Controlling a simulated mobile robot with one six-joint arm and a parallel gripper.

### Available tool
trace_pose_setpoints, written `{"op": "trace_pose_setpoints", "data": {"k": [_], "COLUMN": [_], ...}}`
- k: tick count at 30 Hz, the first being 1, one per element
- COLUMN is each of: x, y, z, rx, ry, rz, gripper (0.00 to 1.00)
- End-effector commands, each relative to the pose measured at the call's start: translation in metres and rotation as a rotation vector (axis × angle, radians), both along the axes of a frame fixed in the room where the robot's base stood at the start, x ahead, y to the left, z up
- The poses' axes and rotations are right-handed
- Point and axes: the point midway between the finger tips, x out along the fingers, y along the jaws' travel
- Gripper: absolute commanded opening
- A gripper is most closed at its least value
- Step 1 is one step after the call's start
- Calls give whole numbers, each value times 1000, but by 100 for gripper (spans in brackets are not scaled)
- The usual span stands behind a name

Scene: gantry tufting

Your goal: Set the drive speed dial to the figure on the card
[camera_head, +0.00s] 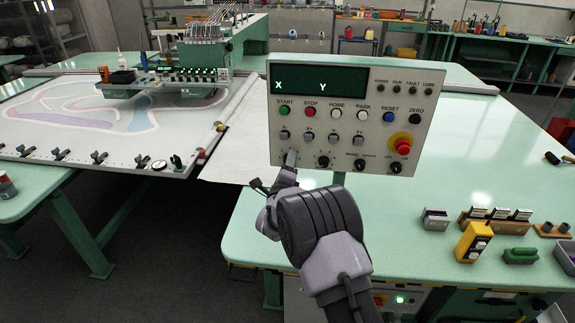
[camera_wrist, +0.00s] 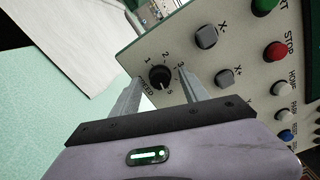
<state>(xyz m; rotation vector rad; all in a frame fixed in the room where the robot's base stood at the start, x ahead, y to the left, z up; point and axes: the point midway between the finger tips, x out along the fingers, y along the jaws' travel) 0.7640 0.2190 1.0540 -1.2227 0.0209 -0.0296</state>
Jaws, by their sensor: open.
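The control panel (camera_head: 345,160) stands upright in the middle of the head view. The speed dial (camera_wrist: 160,76), a black round knob, is at its lower left, with figures around it. A pale mark on the knob seems to point towards the 5. The 4 is hidden or unclear. My gripper (camera_wrist: 160,90) is open, with one finger on each side of the dial; I cannot tell whether they touch it. In the head view my gripper (camera_head: 289,160) covers the dial at the panel's lower left. I cannot make out a card with a readable figure.
Panel push buttons, including a red stop (camera_head: 310,111), and a red emergency knob (camera_head: 402,147) are close by. A yellow device (camera_head: 472,243) and a small grey block (camera_head: 435,219) stand on the green table (camera_head: 400,205). The tufting gantry (camera_head: 190,70) is behind left.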

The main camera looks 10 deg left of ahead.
Motion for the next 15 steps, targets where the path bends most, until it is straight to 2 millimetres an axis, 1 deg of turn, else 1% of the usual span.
{"op": "trace_pose_setpoints", "data": {"k": [3, 8, 9, 11, 12, 14, 15], "x": [4, 3, 3, 3, 3, 3, 3], "y": [0, 0, 0, 0, 0, 0, 0], "z": [0, 0, 0, 0, 1, 0, 0], "rx": [1, 1, 1, 1, 1, 1, 1], "ry": [1, 1, 1, 1, 0, 0, 0], "rz": [0, 0, 0, 0, 0, 0, 0], "gripper": [53, 53, 49, 37, 29, 18, 10]}}
